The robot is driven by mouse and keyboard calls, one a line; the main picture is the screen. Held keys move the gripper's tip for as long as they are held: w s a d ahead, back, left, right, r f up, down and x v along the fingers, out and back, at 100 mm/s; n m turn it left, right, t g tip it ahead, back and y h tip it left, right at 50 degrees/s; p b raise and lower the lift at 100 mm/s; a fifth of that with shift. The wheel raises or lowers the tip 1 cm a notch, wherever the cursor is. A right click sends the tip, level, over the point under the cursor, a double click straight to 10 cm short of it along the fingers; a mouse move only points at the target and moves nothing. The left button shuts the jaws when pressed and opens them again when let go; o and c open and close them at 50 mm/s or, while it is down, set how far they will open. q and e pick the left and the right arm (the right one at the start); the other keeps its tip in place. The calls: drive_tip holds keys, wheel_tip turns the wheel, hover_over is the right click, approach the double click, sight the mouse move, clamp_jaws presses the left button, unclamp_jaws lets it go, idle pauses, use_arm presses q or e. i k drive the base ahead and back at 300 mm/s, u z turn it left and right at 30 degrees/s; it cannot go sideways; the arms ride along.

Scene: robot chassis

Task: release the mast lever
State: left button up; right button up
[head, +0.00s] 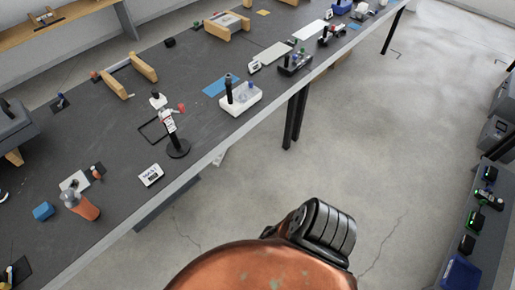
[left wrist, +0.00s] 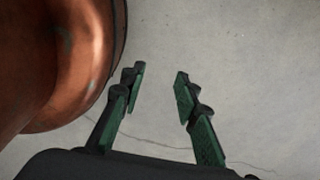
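A small stand with a round black base, an upright post, white parts and a red piece (head: 182,108) stands on the dark bench in the head view. It may be the mast with its lever, but it is too small to tell. A white card (head: 151,175) with dark print lies in front of it; I cannot read it surely. My left gripper (left wrist: 158,85) shows in the left wrist view, with its two green-padded fingers apart and nothing between them. Bare floor lies behind the fingers. Neither gripper shows in the head view, and my right gripper is not in view.
The long bench (head: 215,155) runs from lower left to upper right.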

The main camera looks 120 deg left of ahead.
sight(181, 105)
drive_tip(key=u, duration=5.15)
